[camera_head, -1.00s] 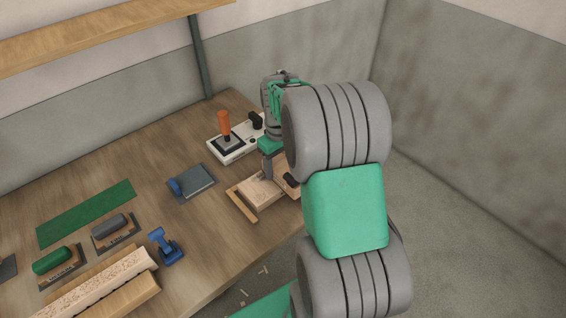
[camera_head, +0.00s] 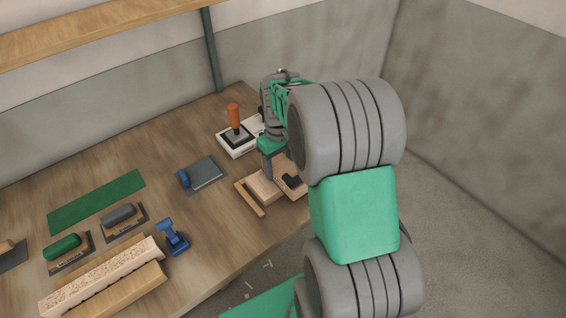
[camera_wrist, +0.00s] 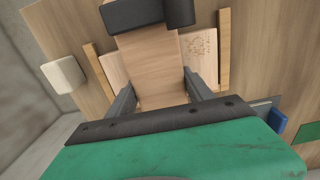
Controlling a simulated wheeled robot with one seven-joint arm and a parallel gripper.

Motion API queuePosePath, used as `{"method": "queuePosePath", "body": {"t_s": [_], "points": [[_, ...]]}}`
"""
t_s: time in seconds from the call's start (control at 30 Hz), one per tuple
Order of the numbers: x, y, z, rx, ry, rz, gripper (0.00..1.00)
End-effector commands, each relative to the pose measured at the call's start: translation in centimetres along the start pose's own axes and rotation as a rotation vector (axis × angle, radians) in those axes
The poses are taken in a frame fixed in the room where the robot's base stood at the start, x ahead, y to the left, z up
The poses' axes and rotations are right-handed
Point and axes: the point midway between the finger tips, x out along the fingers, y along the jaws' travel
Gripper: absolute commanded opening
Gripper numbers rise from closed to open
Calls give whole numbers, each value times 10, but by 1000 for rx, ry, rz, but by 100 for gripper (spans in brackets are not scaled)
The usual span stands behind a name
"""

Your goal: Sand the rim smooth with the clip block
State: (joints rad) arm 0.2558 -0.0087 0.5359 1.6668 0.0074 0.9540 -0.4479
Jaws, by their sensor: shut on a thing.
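My gripper (camera_wrist: 158,84) is low over the workbench at its right end, both fingers in the wrist view. Between them is a plain wooden piece (camera_wrist: 150,62), on which it is shut; I cannot tell by its looks whether this is the clip block. A black fitting (camera_wrist: 135,14) shows at its far end and also in the head view (camera_head: 293,181). Under and beside it is a paler wooden part (camera_wrist: 201,46) with speckled marks, also seen in the head view (camera_head: 262,188). The rim and any contact with it are hidden.
A wooden strip (camera_head: 249,198) lies left of the work. Bare bench lies between.

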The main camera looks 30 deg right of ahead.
Motion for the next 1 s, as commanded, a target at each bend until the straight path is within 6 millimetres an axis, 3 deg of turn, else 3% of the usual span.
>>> {"method": "queuePosePath", "body": {"t_s": [0.1, 0.43, 0.67, 1.0], "points": [[2, -9, 1, -2, -5, -3, 0], [3, -13, 1, -2, -5, -3, 0], [2, -29, 1, -3, -5, -3, 0], [2, -32, 1, -1, -5, -3, 0]]}}
